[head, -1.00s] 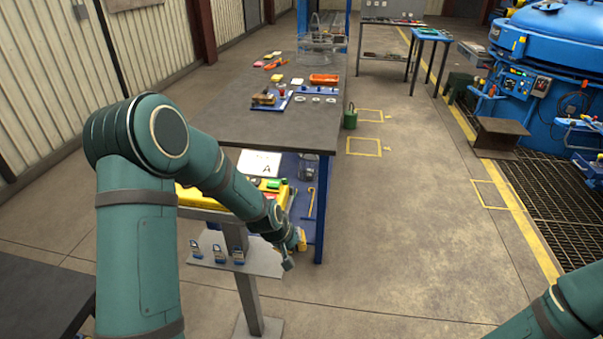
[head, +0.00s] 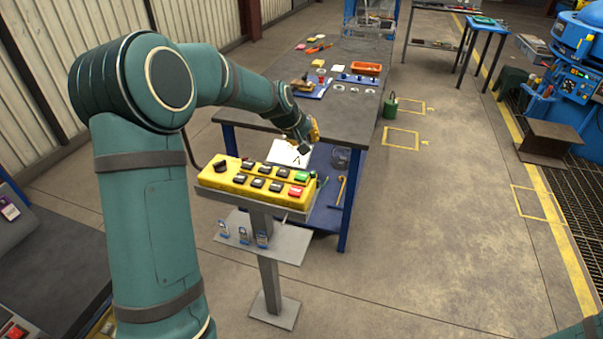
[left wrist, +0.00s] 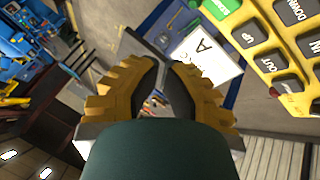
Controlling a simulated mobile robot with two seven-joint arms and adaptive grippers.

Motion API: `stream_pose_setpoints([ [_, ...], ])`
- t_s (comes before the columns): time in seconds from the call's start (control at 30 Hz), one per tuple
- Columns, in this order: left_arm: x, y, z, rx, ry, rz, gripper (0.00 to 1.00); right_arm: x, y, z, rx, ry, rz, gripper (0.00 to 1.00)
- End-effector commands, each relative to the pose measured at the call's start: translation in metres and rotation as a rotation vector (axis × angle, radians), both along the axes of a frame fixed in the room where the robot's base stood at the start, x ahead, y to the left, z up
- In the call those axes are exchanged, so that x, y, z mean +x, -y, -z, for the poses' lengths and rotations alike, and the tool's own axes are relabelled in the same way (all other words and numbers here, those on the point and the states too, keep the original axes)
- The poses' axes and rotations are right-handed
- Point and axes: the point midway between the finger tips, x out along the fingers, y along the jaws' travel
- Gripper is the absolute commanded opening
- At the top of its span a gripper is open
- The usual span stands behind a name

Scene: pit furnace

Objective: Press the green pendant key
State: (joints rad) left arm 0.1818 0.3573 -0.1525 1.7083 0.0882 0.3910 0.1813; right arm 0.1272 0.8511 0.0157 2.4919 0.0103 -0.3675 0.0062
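The yellow pendant (head: 212,177) lies on a grey stand in the head view, with rows of dark keys. Its green key (head: 302,176) is at the far right end, beside a red key (head: 296,191). In the left wrist view, the green key (left wrist: 222,5) is at the top edge, partly cut off. My left gripper (head: 309,141) is beyond the pendant's right end, apart from the green key. In the left wrist view my left gripper (left wrist: 166,66) appears shut, its fingertips nearly together with nothing visible between. My right gripper is not in view.
A dark workbench (head: 255,113) with blue legs stands behind the pendant. A white sheet marked A (head: 288,154) lies behind the pendant. The grey stand (head: 270,285) has a lower shelf with several padlock-like items. Open floor lies to the right.

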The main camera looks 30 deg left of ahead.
Motion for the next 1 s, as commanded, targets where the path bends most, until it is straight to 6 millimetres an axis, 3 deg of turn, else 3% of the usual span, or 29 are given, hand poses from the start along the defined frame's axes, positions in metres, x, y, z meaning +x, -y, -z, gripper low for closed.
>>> stream_pose_setpoints([
  [0.53, 0.000, -0.001, 0.005, 0.000, 0.001, -0.001, 0.00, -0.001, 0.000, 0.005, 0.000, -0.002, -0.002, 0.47],
  [1.0, 0.000, 0.000, 0.060, -0.001, -0.002, -0.002, 0.00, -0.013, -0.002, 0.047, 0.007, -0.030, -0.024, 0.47],
])
